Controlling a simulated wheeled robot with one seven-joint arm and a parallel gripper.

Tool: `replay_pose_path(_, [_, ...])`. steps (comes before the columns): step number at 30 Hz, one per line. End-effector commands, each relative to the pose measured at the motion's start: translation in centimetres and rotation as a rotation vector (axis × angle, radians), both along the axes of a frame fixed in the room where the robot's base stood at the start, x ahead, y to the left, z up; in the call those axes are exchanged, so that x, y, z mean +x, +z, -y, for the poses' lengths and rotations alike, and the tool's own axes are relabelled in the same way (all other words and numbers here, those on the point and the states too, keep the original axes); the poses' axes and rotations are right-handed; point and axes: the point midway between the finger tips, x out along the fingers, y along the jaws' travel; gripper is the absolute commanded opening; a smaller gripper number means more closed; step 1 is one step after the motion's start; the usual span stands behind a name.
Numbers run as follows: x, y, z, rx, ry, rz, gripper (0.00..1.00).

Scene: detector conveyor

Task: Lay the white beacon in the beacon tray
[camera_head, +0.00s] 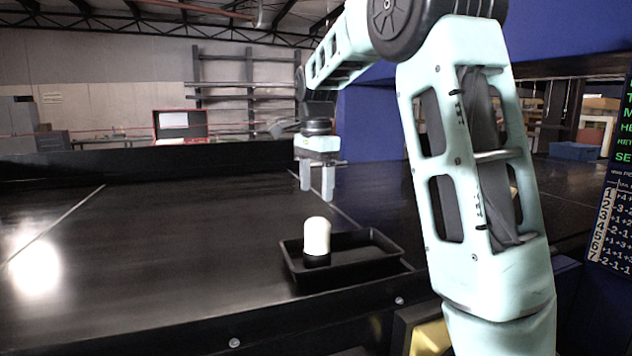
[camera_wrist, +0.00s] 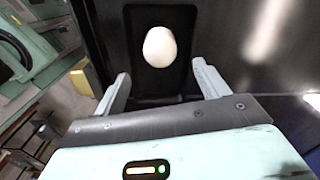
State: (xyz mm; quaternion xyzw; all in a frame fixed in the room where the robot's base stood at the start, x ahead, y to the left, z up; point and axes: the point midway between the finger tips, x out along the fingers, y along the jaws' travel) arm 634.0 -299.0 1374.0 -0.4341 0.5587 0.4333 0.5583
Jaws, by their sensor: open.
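The white beacon (camera_head: 316,236) has a domed white top and a black base. It stands upright inside the left part of the black beacon tray (camera_head: 385,268), which rests on the dark conveyor top. My gripper (camera_head: 317,192) is open and empty, above and apart from the beacon, pointing down. In the wrist view the beacon (camera_wrist: 160,47) lies ahead of the spread fingers of my gripper (camera_wrist: 162,88), within the tray (camera_wrist: 150,88). The beacon's base is hidden by its dome there.
The dark conveyor surface (camera_head: 150,255) is wide and clear left of the tray. A low black wall (camera_head: 130,163) runs along its back. A blue housing (camera_head: 372,130) and a screen with green text (camera_head: 620,130) stand to the right.

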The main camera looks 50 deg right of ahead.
Motion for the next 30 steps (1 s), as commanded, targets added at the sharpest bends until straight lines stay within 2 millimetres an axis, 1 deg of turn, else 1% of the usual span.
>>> replay_pose_path(3, [0.0,1.1,0.0,0.0,0.0,0.002,0.73])
replay_pose_path(6, [0.0,1.5,0.0,0.0,0.0,0.0,0.73])
replay_pose_path(13, [0.0,1.5,-0.2,0.001,0.006,-0.001,0.73])
replay_pose_path(14, [0.0,1.4,-0.5,0.003,0.02,0.001,0.73])
replay_pose_path(16, [0.3,0.8,-2.2,0.011,0.096,0.003,0.73])
replay_pose_path(17, [0.4,0.3,-3.4,0.017,0.151,0.004,0.73])
replay_pose_path(20, [0.2,-2.0,-9.9,0.042,0.442,0.017,0.73])
replay_pose_path(21, [-0.3,-3.2,-13.2,0.053,0.595,0.023,0.73])
replay_pose_path(23, [-1.9,-5.1,-18.5,0.066,0.85,0.034,0.73])
replay_pose_path(24, [-3.4,-6.4,-21.9,0.071,1.028,0.043,0.73])
replay_pose_path(26, [-6.3,-8.4,-26.5,0.076,1.295,0.052,0.73])
replay_pose_path(27, [-8.6,-9.7,-29.0,0.076,1.468,0.058,0.73])
replay_pose_path(29, [-12.3,-11.5,-32.2,0.072,1.718,0.064,0.73])
replay_pose_path(30, [-14.7,-12.6,-33.7,0.067,1.872,0.068,0.73])
